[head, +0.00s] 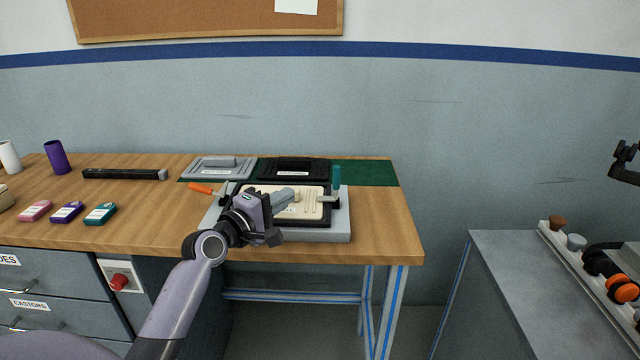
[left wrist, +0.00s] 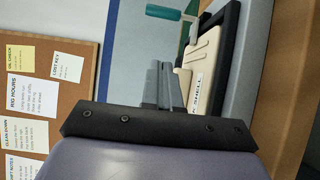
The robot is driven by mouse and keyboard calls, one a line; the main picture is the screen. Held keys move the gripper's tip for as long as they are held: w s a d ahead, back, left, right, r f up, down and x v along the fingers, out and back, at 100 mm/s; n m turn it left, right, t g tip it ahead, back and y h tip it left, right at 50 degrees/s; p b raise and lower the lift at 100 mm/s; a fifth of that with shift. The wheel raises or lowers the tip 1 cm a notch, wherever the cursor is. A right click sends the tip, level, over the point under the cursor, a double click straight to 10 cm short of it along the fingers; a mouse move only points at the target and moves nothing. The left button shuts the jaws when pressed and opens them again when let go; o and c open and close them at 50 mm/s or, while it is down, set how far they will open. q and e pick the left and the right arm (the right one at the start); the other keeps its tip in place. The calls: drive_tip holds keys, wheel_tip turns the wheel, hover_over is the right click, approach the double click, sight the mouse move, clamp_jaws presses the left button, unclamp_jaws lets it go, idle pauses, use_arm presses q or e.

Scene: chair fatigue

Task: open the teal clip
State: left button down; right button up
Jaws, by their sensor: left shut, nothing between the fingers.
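The teal clip (head: 337,178) is at the right end of a grey fixture (head: 340,228) on the wooden bench. Its handle stands upright, and its metal arm reaches left to the edge of a cream shell (head: 312,205) in a black frame. In the left wrist view, the teal handle (left wrist: 165,12) shows at the top, beyond the fingers. My left gripper (head: 291,195) is shut and empty over the shell, to the left of the teal clip and apart from it. Its closed fingers show in the left wrist view (left wrist: 163,70). My right gripper (head: 624,162) is partly visible at the right edge; its jaws are unclear.
An orange-handled clip (head: 202,189) is at the fixture's left end, its handle lying outward. Grey (head: 219,166) and black (head: 294,168) panels lie behind on a green mat (head: 365,173). Small coloured boxes (head: 67,212) sit left. The bench is bare right of the fixture.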

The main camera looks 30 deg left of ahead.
use_arm(q)
drive_tip(key=w, duration=0.5)
drive_tip(key=shift+w+d, duration=0.1)
drive_tip(key=shift+w, duration=0.25)
drive_tip(key=w+d, duration=0.1)
drive_tip(key=w+d+p, duration=0.1)
drive_tip(key=shift+w+d+r, duration=0.1)
drive_tip(key=shift+w, duration=0.2)
drive_tip(key=shift+w+d, duration=0.35)
drive_tip(key=shift+d, duration=0.05)
use_arm(e)
drive_tip(key=shift+r, duration=0.55)
